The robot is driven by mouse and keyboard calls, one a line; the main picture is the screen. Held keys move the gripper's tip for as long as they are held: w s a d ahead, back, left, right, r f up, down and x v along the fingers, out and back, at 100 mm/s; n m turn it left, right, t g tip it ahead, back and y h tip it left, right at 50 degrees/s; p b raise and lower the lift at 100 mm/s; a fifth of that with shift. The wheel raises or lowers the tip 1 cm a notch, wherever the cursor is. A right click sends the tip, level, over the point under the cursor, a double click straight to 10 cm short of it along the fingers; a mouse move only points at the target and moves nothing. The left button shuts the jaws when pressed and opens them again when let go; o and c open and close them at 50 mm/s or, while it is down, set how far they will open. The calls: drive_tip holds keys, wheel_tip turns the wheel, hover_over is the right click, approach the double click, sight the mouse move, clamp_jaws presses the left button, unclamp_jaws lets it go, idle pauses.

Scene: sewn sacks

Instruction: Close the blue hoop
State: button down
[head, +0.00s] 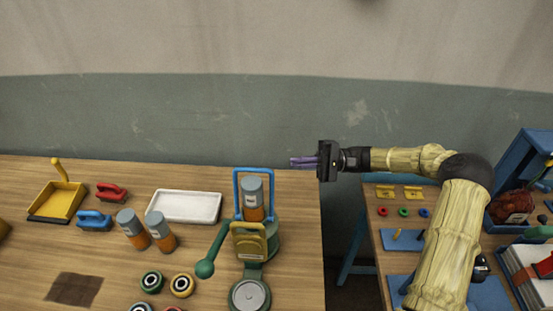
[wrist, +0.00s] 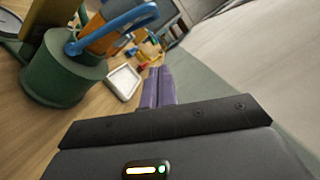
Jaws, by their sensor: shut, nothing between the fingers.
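The blue hoop (head: 254,170) stands raised on the green machine (head: 267,248), framing a grey and orange cylinder (head: 252,196). In the wrist view the blue hoop (wrist: 112,28) is at the upper left, above the green round base (wrist: 62,78). A yellow plate (head: 248,240) is in front of the cylinder, and a green ball lever (head: 205,268) is at the machine's left. My gripper (head: 304,163) has purple fingers, shut and empty, to the right of the hoop and apart from it. The fingers (wrist: 158,85) also show in the wrist view.
A white tray (head: 184,221), two more cylinders (head: 133,229), red and blue brushes (head: 94,221) and a yellow dustpan (head: 58,201) are on the left of the wooden table. Round tins are at the front. A second table (head: 372,221) with loaded fixtures stands at right, beyond a gap.

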drive_tip(key=r+p, duration=0.1)
drive_tip(key=p, duration=0.4)
drive_tip(key=shift+w, duration=0.1)
drive_tip(key=shift+f+p, duration=0.45)
drive_tip(key=s+a+r+p, duration=0.2)
drive_tip(key=s+a+p, duration=0.4)
drive_tip(key=a+p, duration=0.2)
drive_tip(key=shift+a+r+p, duration=0.4)
drive_tip(key=shift+a, duration=0.45)
drive_tip(key=shift+w, duration=0.15)
